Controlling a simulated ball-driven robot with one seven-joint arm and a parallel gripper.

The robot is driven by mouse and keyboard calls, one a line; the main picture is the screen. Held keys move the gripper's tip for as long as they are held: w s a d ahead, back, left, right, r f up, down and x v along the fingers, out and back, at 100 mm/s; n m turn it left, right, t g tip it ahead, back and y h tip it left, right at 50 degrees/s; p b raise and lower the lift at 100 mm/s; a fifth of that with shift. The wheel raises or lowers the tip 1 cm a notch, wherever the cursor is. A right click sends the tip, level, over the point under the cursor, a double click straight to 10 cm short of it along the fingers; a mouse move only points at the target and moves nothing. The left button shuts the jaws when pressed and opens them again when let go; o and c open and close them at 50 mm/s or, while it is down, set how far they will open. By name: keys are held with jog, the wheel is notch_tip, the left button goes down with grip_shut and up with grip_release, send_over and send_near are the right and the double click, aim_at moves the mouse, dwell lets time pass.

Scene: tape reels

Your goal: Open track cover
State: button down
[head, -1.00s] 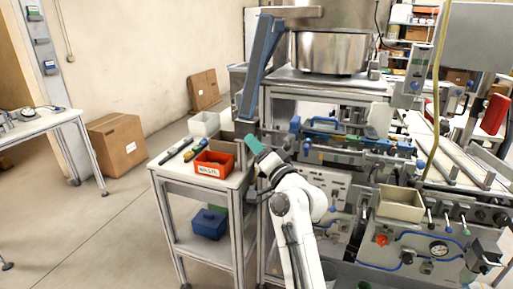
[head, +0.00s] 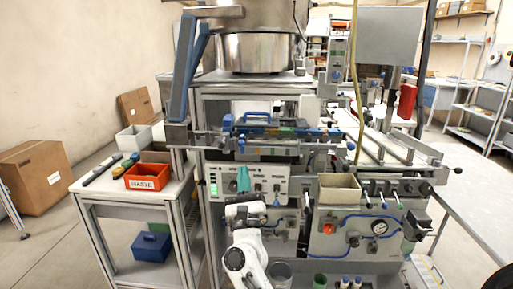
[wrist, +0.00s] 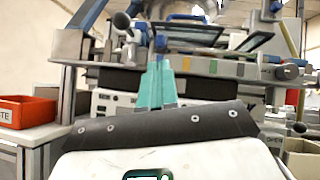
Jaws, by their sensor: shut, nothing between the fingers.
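My gripper (head: 243,178) has teal fingers, which also show upright in the middle of the wrist view (wrist: 156,85). They are shut and empty, in front of the machine's white control panel. What looks like the track cover, a dark part with a blue handle (head: 258,116), lies across the machine above and behind my gripper. In the wrist view dark panels (wrist: 180,33) stand beyond and above the fingertips. My gripper appears apart from them. I cannot tell clearly which part is the cover's grip edge.
A side table at left holds a red bin (head: 147,177), a white bin (head: 134,138) and tools. A beige bin (head: 339,187) sits on the machine's front right. A metal bowl (head: 250,52) and a blue chute (head: 186,65) rise above. Rails and knobs project from the machine's front.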

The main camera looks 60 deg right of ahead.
jog(key=d+r+m+g+h+p, duration=0.2)
jog(key=d+r+m+g+p, duration=0.2)
jog(key=d+r, duration=0.4)
jog(key=shift+w+d+m+p, duration=0.2)
jog(key=shift+d+m+p, duration=0.3)
jog(key=shift+m, duration=0.4)
